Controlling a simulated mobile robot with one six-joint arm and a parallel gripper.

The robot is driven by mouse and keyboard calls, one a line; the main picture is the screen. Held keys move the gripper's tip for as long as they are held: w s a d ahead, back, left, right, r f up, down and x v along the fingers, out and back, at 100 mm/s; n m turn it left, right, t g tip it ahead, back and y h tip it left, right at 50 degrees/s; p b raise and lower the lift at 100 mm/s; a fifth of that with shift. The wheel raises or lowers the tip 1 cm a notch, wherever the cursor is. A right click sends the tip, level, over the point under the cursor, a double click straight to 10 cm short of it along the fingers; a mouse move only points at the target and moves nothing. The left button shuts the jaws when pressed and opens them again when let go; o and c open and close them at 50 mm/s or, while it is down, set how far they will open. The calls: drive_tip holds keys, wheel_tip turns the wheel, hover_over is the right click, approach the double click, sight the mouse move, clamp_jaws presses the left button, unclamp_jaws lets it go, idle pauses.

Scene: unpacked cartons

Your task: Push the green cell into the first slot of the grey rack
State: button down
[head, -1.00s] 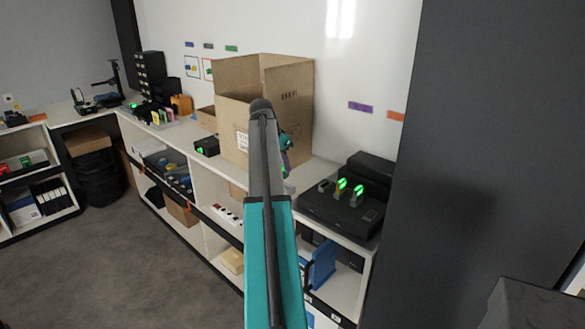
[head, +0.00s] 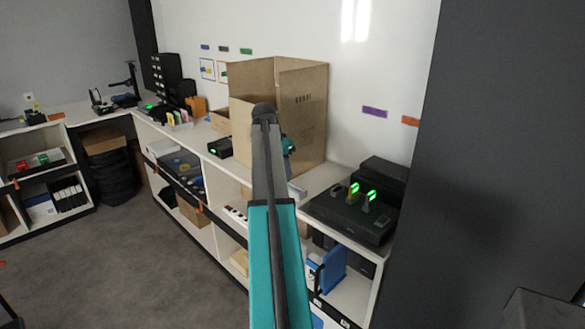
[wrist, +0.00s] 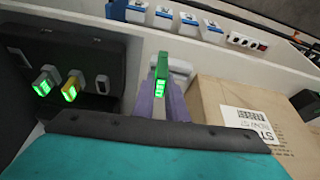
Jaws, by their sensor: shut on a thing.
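My gripper (wrist: 160,97) shows in the wrist view, its purple-grey fingers shut on the green cell (wrist: 163,65). The cell has lit green marks on its near end. It is held in the air, with the white counter edge and a pale part behind it. I cannot make out the grey rack for certain in either view. A black charging dock (head: 330,213) on the counter at the right holds a yellow cell (head: 353,189) and a grey cell (head: 369,201), both with green lights; the dock is at the left in the wrist view (wrist: 97,45).
A large open cardboard carton (head: 305,110) stands on the counter behind my arm, close beside the gripper in the wrist view (wrist: 228,88). A blue item (head: 332,270) stands on the shelf below the dock. A dark panel (head: 490,150) fills the right.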

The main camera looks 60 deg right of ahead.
drive_tip(key=w+a+n+t, duration=0.1)
drive_tip(key=w+a+n, duration=0.2)
drive_tip(key=w+a, duration=0.55)
drive_tip(key=w+a+n+t+y, duration=0.1)
drive_tip(key=w+a+n, duration=0.3)
drive_tip(key=a, duration=1)
drive_tip(key=w+a+n+t, duration=0.1)
drive_tip(key=w+a+n, duration=0.2)
drive_tip(key=w+a, duration=0.6)
drive_tip(key=s+a+f+n+t+y, duration=0.1)
drive_tip(key=a+n, duration=0.9)
drive_tip(key=a, duration=2.7)
drive_tip(key=shift+s+f+t+y, duration=0.2)
drive_tip(key=shift+s+t+y, duration=0.5)
drive_tip(key=shift+y, duration=0.5)
drive_tip(key=shift+w, duration=0.15)
